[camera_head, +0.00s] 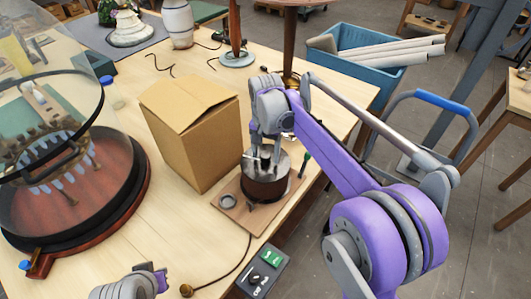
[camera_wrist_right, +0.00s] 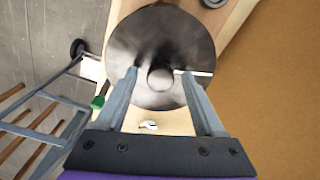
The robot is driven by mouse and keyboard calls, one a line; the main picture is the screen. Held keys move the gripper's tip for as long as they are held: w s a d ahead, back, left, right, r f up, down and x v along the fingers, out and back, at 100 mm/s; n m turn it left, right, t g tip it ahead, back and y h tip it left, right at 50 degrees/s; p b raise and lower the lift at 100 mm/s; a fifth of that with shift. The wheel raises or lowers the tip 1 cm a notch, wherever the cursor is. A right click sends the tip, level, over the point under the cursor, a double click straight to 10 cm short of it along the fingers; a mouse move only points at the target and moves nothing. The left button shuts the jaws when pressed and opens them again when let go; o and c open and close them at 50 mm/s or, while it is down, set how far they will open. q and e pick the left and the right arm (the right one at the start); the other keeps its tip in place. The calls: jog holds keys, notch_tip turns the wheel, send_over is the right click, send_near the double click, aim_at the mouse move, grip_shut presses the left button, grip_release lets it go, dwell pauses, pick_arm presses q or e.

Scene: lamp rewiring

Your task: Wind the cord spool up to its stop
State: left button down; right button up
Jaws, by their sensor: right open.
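The cord spool (camera_head: 265,190) is a brown drum with a grey metal top. It stands upright on a small wooden board (camera_head: 237,219) on the table. In the right wrist view its round metal top (camera_wrist_right: 125,40) fills the upper middle, with a round knob (camera_wrist_right: 160,78) at the centre. My right gripper (camera_head: 266,160) points down over the spool. Its two fingers (camera_wrist_right: 161,78) are apart on either side of the knob, with a visible gap to it. Part of my left arm shows at the bottom left of the head view, without visible fingers.
A cardboard box (camera_head: 195,130) stands close left of the spool. A green-handled tool (camera_head: 304,161) stands at its right. A dark switch box (camera_head: 262,273) is in front. A glass-covered round stand (camera_head: 70,200) fills the left. A blue bin (camera_head: 372,75) is behind.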

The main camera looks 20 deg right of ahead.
jog(key=shift+f, duration=0.1)
grip_shut()
dwell(0.3)
dwell(1.1)
